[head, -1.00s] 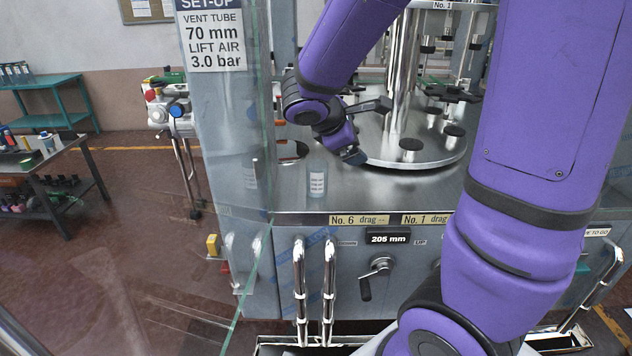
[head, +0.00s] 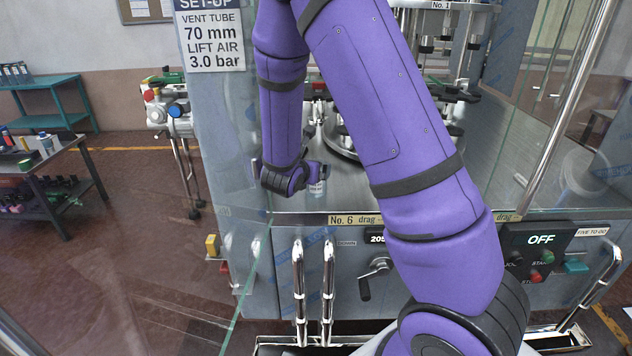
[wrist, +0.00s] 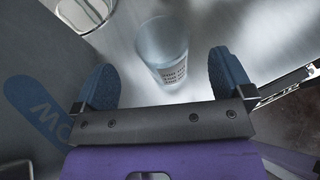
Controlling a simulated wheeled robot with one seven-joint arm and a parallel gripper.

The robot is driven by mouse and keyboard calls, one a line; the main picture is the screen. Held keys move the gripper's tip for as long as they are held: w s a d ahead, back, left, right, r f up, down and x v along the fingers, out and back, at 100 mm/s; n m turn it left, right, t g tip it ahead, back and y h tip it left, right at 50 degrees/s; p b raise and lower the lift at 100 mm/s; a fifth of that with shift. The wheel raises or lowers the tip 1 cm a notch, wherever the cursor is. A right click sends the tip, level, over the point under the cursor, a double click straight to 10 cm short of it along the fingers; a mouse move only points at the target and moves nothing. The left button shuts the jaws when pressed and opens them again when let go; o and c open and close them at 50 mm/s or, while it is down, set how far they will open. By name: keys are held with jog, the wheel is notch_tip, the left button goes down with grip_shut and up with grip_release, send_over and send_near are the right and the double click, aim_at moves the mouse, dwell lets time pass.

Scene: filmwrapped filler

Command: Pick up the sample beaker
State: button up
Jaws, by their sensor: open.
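The sample beaker (wrist: 163,45) is a clear cup with a printed label. In the wrist view it stands on the metal deck between and slightly beyond the two blue fingertips. My gripper (wrist: 165,78) is open, with one finger on each side of the beaker's line and a gap to each. In the head view the beaker (head: 317,188) shows only in part, behind my wrist at the deck's front left. The fingers are hidden there by my wrist.
A steel turntable (head: 342,148) stands behind my arm on the deck. A glass panel edge (head: 262,255) runs along the left. In the wrist view a round metal part (wrist: 85,10) sits upper left and a metal bar (wrist: 285,86) lies right.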

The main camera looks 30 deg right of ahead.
aim_at(319, 190)
jog(key=shift+x, duration=3.15)
jog(key=shift+s+f, duration=0.1)
jog(key=shift+f, duration=0.05)
jog(key=c, duration=1.3)
